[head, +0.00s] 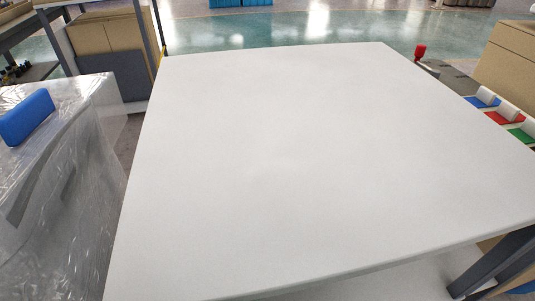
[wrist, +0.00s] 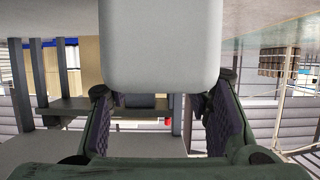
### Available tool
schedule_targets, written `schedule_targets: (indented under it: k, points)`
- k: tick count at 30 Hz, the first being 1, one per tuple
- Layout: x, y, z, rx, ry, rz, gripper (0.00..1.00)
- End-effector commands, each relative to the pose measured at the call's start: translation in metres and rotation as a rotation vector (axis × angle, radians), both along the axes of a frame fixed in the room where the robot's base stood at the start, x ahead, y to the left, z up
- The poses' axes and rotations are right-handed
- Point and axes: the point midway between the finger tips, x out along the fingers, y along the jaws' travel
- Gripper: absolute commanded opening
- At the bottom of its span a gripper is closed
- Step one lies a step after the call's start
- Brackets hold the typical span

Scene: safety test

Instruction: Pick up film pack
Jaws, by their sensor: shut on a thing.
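In the wrist view, a plain pale grey block with rounded corners (wrist: 160,45), apparently the film pack, fills the top middle. My gripper (wrist: 160,94) has one dark padded finger on each side, with the fingertips against the block's lower corners. It is shut on the block. The block's far end runs out of the picture, and no label shows. The head view shows neither my gripper nor the held block.
The white table (head: 300,150) is bare in the head view. At left stands a bulky thing in clear plastic wrap (head: 60,190) with a blue piece (head: 27,118) on it. Cardboard boxes (head: 105,32) sit behind it. Coloured bins (head: 503,116) line the right edge.

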Motion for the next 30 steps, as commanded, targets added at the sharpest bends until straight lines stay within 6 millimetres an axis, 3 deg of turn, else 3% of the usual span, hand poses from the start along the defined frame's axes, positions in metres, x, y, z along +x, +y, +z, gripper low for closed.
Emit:
schedule_targets:
  k: [10,23,30]
  points:
    - [0.000,0.000,0.000,0.000,0.000,0.000,0.01]
    - [0.000,0.000,0.001,-0.001,-0.001,0.001,0.00]
    - [0.000,0.000,0.018,0.000,-0.004,-0.001,0.00]
